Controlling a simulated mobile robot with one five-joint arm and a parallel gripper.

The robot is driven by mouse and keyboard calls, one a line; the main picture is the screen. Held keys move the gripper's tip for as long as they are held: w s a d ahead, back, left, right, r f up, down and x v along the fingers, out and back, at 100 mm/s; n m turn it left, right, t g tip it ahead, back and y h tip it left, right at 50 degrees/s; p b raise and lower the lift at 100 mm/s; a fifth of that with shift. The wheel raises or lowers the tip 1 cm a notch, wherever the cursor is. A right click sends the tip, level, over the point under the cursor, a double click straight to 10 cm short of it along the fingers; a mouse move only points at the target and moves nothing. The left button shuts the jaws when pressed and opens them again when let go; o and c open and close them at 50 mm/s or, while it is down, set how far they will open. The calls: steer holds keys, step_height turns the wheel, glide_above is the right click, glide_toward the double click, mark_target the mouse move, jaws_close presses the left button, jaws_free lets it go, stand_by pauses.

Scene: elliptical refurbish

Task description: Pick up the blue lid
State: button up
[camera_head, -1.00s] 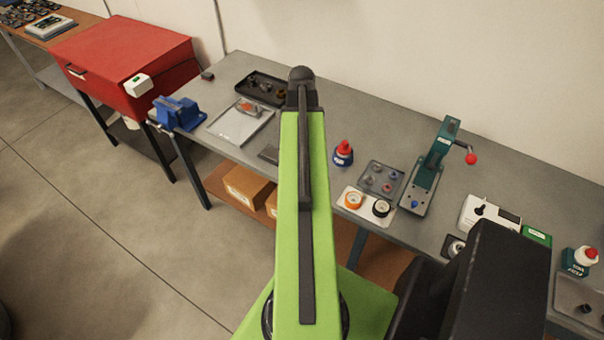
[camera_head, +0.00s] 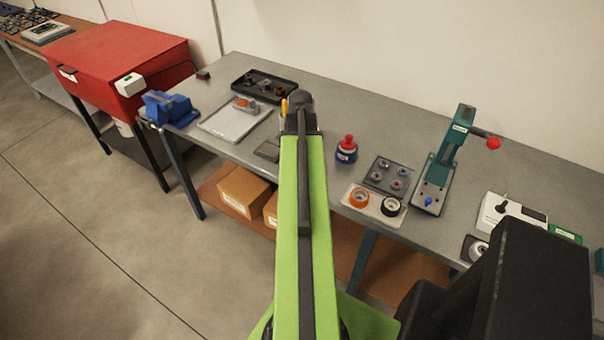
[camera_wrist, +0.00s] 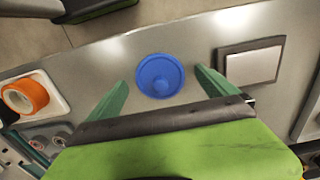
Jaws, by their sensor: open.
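My gripper (camera_wrist: 160,82) is open, with one green finger on each side of the lid, and I see no contact. How high the fingertips are above the bench is hard to tell. In the head view my green arm covers the lid and the gripper.
In the wrist view, a dark-framed square pad (camera_wrist: 250,67) is right of the lid and an orange ring (camera_wrist: 24,96) is left. In the head view, a blue bottle with a red cap (camera_head: 346,152), a teal press (camera_head: 445,160) and a blue vise (camera_head: 168,108) stand on the bench.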

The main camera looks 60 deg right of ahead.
steer(key=c, duration=1.4)
